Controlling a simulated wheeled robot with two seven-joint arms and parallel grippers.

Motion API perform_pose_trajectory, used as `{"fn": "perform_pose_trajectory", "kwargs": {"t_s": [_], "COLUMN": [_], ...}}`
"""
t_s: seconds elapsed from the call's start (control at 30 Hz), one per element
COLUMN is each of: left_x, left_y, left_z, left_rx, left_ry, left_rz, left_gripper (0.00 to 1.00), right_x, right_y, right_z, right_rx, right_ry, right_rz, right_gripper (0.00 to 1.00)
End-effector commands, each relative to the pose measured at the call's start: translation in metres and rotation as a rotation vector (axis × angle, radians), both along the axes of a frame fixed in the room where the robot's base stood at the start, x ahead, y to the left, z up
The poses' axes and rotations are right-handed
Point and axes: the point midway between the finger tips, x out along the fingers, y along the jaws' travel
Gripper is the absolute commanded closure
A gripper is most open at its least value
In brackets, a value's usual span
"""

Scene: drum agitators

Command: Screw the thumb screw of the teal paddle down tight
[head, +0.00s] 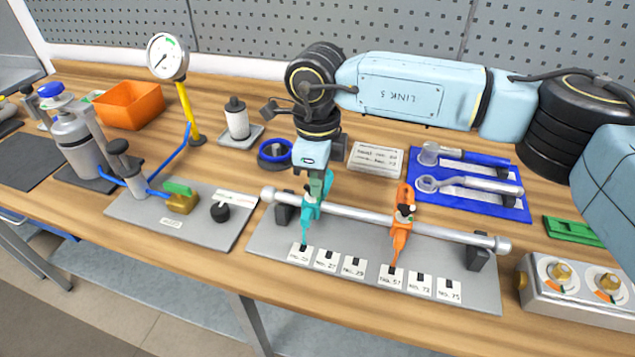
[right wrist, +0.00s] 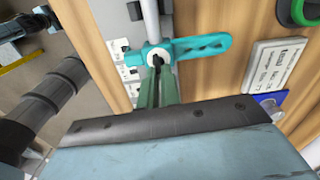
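The teal paddle (head: 308,212) sits on the silver shaft (head: 345,213), above the left part of the label row, its pointer end near the leftmost label. In the right wrist view the teal paddle (right wrist: 200,47) lies crosswise with its slotted arm to the right. My right gripper (head: 317,187) reaches down onto it from above. Its green fingers (right wrist: 158,82) are close together, with the dark thumb screw (right wrist: 157,61) between their tips. They look shut on it, and they hide most of it. My left gripper is not in view.
An orange paddle (head: 400,230) with a black thumb screw sits further right on the shaft. The grey base plate (head: 350,263) carries several labels. A blue tool tray (head: 510,207) and a dial box (head: 575,300) stand to the right. A gauge (head: 167,57) stands at the back left.

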Motion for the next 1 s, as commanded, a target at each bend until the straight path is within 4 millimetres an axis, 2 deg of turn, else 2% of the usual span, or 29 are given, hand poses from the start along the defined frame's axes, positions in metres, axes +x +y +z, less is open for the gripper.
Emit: {"fn": "perform_pose_trajectory", "kwargs": {"t_s": [0.3, 0.53, 0.8, 1.0], "left_x": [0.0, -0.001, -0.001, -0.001], "left_y": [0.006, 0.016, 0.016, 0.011], "left_z": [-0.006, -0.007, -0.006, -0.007], "left_rx": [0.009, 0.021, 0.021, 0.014], "left_ry": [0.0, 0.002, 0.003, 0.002], "left_rz": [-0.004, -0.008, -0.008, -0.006], "left_gripper": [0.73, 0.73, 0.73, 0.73], "right_x": [0.001, 0.001, 0.001, 0.001], "right_y": [0.001, 0.001, 0.001, 0.001], "right_z": [0.003, 0.004, 0.005, 0.003], "right_rx": [0.003, 0.004, 0.006, 0.003], "right_ry": [-0.006, -0.006, -0.009, -0.006], "right_rz": [-0.109, -0.127, -0.127, -0.126], "right_gripper": [1.0, 1.0, 1.0, 0.73]}}
